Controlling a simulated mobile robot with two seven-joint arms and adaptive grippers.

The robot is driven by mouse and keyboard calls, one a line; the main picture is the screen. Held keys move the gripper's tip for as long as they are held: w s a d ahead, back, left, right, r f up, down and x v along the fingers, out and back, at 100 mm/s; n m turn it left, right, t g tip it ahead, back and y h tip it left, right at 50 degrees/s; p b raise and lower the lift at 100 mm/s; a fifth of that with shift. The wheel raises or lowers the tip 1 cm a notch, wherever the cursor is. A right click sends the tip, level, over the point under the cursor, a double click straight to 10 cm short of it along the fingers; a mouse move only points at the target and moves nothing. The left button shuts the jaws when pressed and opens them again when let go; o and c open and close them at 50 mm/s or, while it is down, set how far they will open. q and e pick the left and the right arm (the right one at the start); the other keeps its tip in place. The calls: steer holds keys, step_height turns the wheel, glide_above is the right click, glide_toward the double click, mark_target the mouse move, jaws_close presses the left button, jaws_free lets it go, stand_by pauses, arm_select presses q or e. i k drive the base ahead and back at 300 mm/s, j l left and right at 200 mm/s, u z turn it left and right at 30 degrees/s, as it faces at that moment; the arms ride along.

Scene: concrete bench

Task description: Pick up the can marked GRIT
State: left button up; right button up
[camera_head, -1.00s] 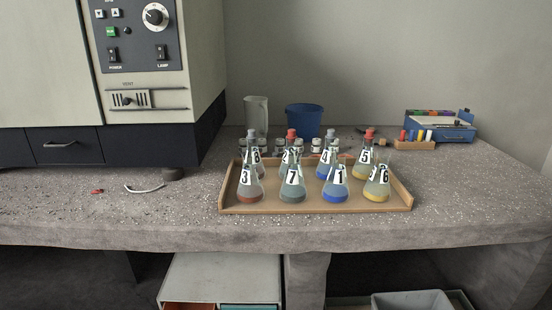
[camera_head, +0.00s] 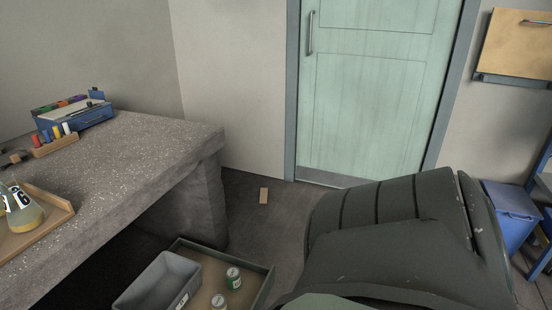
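Two green cans with pale lids show in the head view, in the shallow tray on the floor by the bench. One can (camera_head: 233,278) stands upright in the tray, right of a grey bin. The other can (camera_head: 219,302) is nearer and is cut by the bottom edge of the picture. The markings on both are too small to read, so I cannot tell which, if either, is marked GRIT. Neither gripper is in view.
The tray (camera_head: 262,287) also holds the grey bin (camera_head: 160,286). The concrete bench (camera_head: 130,165) overhangs at the left, carrying a wooden flask tray (camera_head: 40,232) and blue box (camera_head: 88,116). A large dark ribbed object (camera_head: 400,235) blocks the right foreground. A pale door (camera_head: 380,80) stands behind.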

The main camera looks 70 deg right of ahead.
mark_target(233, 274)
steer(key=z, duration=1.7)
steer(key=i+l, duration=0.1)
steer(key=l, duration=0.3)
steer(key=i+l, duration=0.1)
steer(key=l, duration=0.3)
steer(key=i+l, duration=0.15)
steer(key=l, duration=0.3)
steer(key=i+l, duration=0.1)
steer(key=l, duration=0.3)
steer(key=i+l, duration=0.1)
steer(key=l, duration=0.3)
